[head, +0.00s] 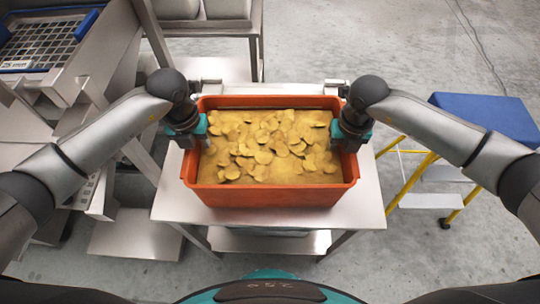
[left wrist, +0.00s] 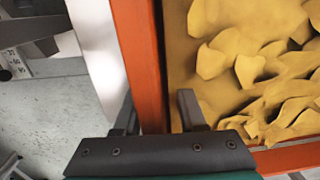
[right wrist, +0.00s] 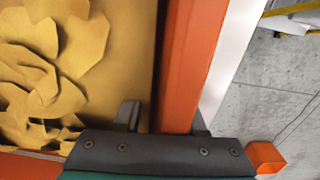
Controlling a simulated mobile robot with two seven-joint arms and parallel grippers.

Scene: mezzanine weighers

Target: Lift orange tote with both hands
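The orange tote (head: 270,194) sits upright on a steel table and holds yellow chip-like pieces (head: 265,145). My left gripper (head: 190,135) is at the tote's left wall, and my right gripper (head: 350,135) is at its right wall. In the left wrist view, the open fingers (left wrist: 156,105) straddle the left wall (left wrist: 143,60), one inside and one outside. In the right wrist view, the open fingers (right wrist: 165,115) straddle the right wall (right wrist: 188,60) in the same way. A gap shows beside each inner finger. The fingertips' lower ends are partly hidden.
The steel table (head: 360,208) has narrow bare margins around the tote. A blue-topped yellow step stool (head: 485,115) stands at right. Steel machinery (head: 75,60) with a blue-edged grid stands at left. A steel bench (head: 210,28) is behind. Floor at front right is clear.

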